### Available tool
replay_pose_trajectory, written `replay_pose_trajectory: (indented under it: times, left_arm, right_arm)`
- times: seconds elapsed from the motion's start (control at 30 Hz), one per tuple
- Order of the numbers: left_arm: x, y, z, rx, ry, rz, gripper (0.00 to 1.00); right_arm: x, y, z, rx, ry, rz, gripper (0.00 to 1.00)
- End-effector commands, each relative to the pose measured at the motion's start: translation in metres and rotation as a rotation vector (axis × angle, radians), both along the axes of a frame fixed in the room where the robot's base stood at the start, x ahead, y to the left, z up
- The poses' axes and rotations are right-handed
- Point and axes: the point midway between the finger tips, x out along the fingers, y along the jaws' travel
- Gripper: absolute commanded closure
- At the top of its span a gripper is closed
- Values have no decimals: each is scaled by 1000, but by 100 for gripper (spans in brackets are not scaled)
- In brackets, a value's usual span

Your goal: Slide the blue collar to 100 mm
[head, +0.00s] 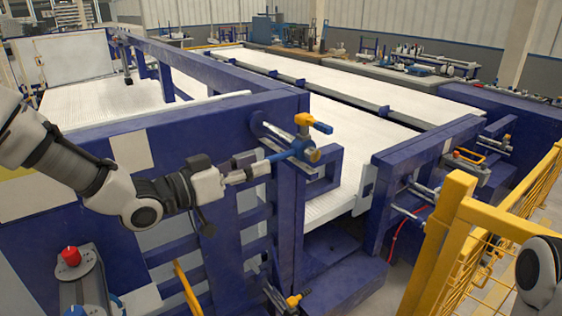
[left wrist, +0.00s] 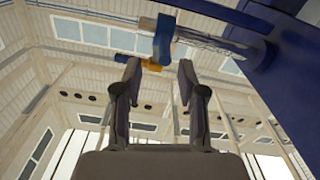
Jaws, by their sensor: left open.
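The blue collar (head: 302,147) sits around a rod at the corner of the blue machine frame, with a brass-coloured end beside it and a yellow knob above. My left gripper (head: 265,166) is just left of the collar, pointing at it. In the left wrist view, the blue collar (left wrist: 163,40) shows beyond the tips of the open left gripper (left wrist: 159,70), on a grey rod (left wrist: 210,44) running to the blue frame at right. The fingers look empty. I cannot tell whether they touch the collar, and no scale marks are readable. My right gripper is not in view.
The blue machine frame (head: 222,74) lies close behind and beside the collar. A yellow guard rail (head: 440,235) stands at the right. A red knob (head: 71,256) is at lower left. White conveyor beds (head: 350,130) stretch away behind.

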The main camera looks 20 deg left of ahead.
Motion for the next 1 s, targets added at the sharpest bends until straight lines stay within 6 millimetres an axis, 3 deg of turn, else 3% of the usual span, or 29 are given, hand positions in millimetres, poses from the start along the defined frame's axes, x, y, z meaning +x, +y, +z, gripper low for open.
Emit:
replay_pose_trajectory:
  times: [0.3, 0.6, 0.63, 0.73, 1.0]
  left_arm:
    - [42, -34, 1, 6, 3, -3, 60]
    - [48, -39, -1, 0, 2, -1, 60]
    - [48, -39, -1, 0, 2, -1, 63]
    - [48, -39, -1, 0, 2, -1, 99]
    - [51, -35, 0, 0, 2, -2, 100]
  right_arm:
    - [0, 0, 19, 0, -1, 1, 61]
    - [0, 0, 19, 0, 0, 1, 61]
    - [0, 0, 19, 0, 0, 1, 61]
    - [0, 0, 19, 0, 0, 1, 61]
    - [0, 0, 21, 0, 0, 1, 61]
